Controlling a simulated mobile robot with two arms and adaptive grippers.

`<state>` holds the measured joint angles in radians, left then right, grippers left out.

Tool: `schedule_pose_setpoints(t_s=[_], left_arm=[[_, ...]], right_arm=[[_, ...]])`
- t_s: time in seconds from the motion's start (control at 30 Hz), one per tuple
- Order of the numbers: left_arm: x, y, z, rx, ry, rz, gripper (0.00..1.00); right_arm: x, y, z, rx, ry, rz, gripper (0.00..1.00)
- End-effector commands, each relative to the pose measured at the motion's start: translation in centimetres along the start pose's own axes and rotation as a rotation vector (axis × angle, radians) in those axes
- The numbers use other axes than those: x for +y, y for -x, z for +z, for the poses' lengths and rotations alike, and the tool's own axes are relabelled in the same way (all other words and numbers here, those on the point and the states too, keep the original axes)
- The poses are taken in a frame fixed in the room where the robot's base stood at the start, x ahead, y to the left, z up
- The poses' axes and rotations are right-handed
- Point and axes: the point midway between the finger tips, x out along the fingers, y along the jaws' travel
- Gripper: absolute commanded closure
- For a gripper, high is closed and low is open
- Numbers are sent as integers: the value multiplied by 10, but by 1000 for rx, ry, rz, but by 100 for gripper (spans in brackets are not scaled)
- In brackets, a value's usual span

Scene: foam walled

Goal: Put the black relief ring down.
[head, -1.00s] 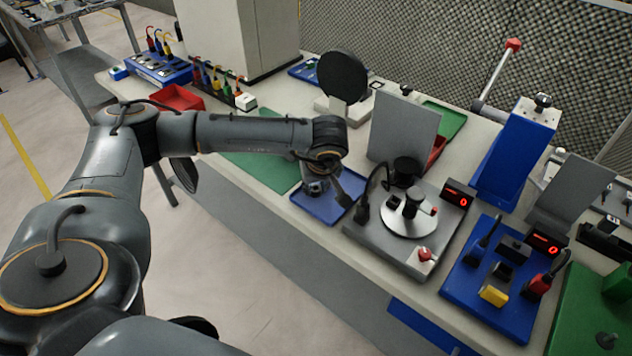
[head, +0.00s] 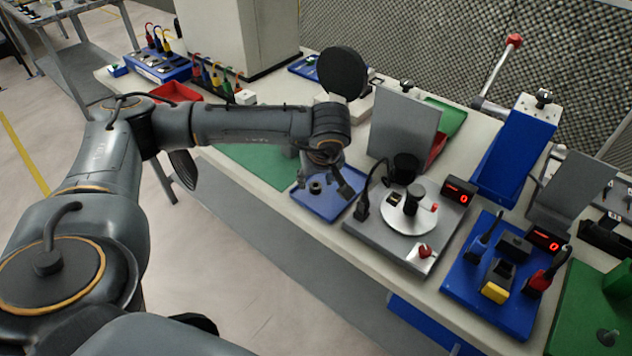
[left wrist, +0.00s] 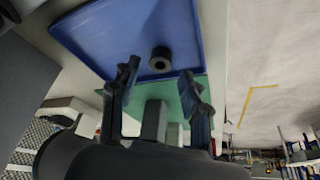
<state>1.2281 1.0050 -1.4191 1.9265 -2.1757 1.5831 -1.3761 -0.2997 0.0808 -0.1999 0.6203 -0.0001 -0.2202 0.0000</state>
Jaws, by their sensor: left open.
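The black relief ring (head: 316,187) lies flat on the blue tray (head: 318,207), left of its middle in the head view. In the left wrist view the ring (left wrist: 161,58) shows on the blue tray (left wrist: 110,35), beyond my fingertips and clear of both. My left gripper (head: 325,183) is above the tray. In the left wrist view its two fingers (left wrist: 158,75) are spread wide with nothing between them. My right gripper is in neither view.
A green mat (head: 250,160) lies left of the tray. A grey device with a round white plate (head: 405,222) stands close on the right. A black disc on a stand (head: 342,73) rises behind my left arm. A red bin (head: 176,93) is at the back left.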

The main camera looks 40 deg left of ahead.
Motion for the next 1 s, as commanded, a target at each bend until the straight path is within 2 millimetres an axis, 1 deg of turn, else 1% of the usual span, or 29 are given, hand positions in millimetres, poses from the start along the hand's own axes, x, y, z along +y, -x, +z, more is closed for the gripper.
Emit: schedule_pose_setpoints(t_s=[0.03,0.2,0.3,0.43,0.6,1.0], left_arm=[[2,11,0,4,1,7,54],[1,49,0,4,-1,6,54],[2,68,0,3,-1,6,54],[1,86,0,2,0,4,54],[0,96,0,0,-1,1,54],[1,97,0,0,-1,1,54]], right_arm=[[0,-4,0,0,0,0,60],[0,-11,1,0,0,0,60],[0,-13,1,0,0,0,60],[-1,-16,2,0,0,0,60],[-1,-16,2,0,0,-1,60],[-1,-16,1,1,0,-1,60]])
